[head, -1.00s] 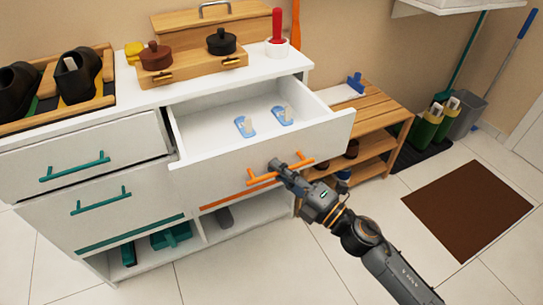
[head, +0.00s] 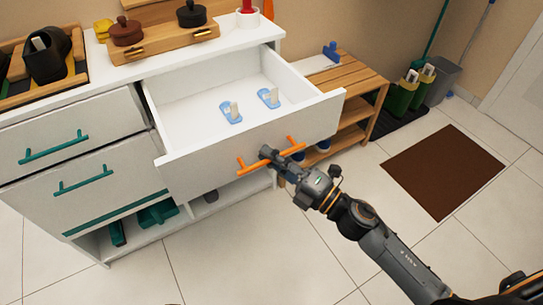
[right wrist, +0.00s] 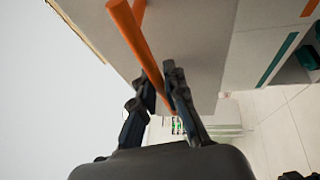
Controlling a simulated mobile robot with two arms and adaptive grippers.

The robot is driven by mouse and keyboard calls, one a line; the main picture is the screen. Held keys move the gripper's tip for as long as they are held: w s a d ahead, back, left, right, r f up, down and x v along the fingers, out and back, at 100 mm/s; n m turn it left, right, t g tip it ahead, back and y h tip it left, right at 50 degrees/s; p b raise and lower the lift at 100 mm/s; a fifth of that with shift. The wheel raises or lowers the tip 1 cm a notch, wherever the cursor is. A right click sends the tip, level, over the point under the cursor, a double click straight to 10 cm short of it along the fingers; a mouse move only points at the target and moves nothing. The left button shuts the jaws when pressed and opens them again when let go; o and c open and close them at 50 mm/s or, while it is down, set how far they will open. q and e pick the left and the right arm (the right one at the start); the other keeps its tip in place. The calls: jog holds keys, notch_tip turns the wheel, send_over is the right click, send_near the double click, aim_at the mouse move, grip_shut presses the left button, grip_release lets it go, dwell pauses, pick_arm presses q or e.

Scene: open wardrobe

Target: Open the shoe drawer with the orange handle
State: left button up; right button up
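The white shoe drawer (head: 205,170) is pulled well out of the white cabinet, its inside showing from above. Its orange bar handle (head: 246,167) crosses the front; it also shows in the right wrist view (right wrist: 130,32). My right gripper (head: 268,154) is at the middle of the handle. In the right wrist view its two dark fingers (right wrist: 160,92) lie on either side of the orange bar, close against it. My left gripper is not in view.
Two blue-and-white items (head: 231,112) are in the drawer. Drawers with green handles (head: 84,180) are at the left. A wooden rack (head: 345,82) stands right of the cabinet. A brown mat (head: 445,170) lies on otherwise open floor.

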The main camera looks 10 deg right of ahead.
dwell(0.3)
jog(key=shift+s+d+f, duration=0.1)
jog(key=shift+s+d, duration=0.1)
jog(key=v, duration=1.1)
jog(key=shift+s+d, duration=0.1)
jog(key=shift+s, duration=0.15)
